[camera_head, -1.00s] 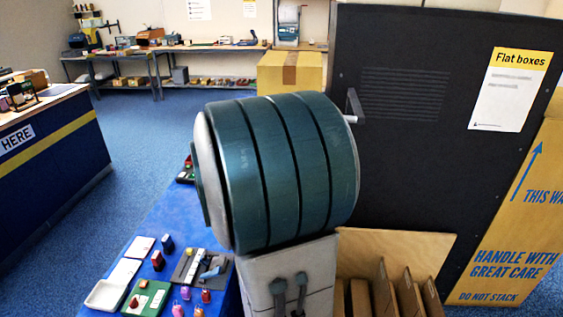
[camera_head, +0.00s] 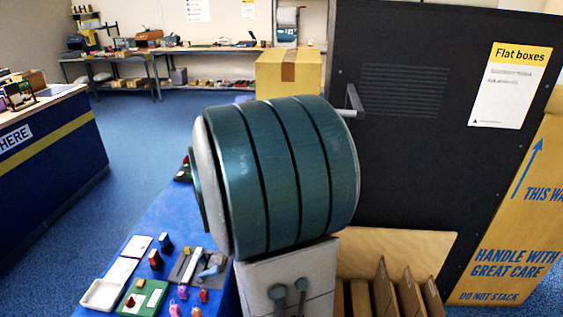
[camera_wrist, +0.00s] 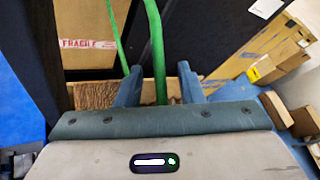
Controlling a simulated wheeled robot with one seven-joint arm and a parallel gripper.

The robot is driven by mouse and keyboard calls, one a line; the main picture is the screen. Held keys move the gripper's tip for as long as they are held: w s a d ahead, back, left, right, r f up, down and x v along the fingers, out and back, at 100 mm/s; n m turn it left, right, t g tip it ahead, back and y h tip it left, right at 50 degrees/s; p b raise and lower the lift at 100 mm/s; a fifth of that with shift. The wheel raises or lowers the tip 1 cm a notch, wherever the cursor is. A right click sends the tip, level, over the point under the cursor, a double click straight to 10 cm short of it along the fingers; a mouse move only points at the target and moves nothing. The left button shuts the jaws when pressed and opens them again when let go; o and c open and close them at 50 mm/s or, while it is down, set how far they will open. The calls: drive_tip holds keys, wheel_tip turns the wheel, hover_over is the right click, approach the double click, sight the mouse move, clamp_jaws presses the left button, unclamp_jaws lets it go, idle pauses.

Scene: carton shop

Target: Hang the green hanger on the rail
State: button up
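The green hanger (camera_wrist: 157,50) shows in the wrist view as two thin green strands running up out of the picture. Its right strand passes between the fingers of my gripper (camera_wrist: 158,78), with a gap on each side. The left strand reaches down to near the left fingertip. My gripper looks open; I cannot tell how deep the hanger lies between the fingers. In the head view a short grey rail (camera_head: 354,102) sticks out from the black panel, partly hidden behind my arm. The hanger and gripper are hidden in the head view.
The black panel (camera_head: 430,150) stands at the right, with a printed carton (camera_head: 515,230) beside it. Upright cardboard dividers (camera_head: 385,290) stand below. A blue table (camera_head: 165,215) with small items lies left of my arm. A carton with a FRAGILE label (camera_wrist: 85,30) shows in the wrist view.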

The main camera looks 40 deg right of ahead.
drive_tip(key=b+v, duration=0.2)
drive_tip(key=v, duration=1.2)
drive_tip(key=w+a+r+n+t+y, duration=0.3)
drive_tip(key=w+a+n+t, duration=0.2)
drive_tip(key=w+n+t, duration=0.55)
drive_tip(key=a+f+n+t+y, duration=0.1)
drive_tip(key=a+f+n+y, duration=0.2)
drive_tip(key=a+n+y, duration=1.05)
drive_tip(key=s+a+f+n+g, duration=0.4)
drive_tip(key=s+f+n, duration=0.25)
drive_tip(key=n, duration=0.65)
drive_tip(key=s+d+f+n+g+h, duration=0.1)
drive_tip(key=s+f+n+g, duration=0.2)
drive_tip(key=s, duration=0.4)
drive_tip(key=s+d+f+n+g+h, duration=0.1)
drive_tip(key=s+f+n+g, duration=0.2)
drive_tip(key=s+n, duration=0.3)
drive_tip(key=shift+s+d+f+g, duration=0.3)
drive_tip(key=shift+s+f+g, duration=0.05)
drive_tip(key=shift+f, duration=0.45)
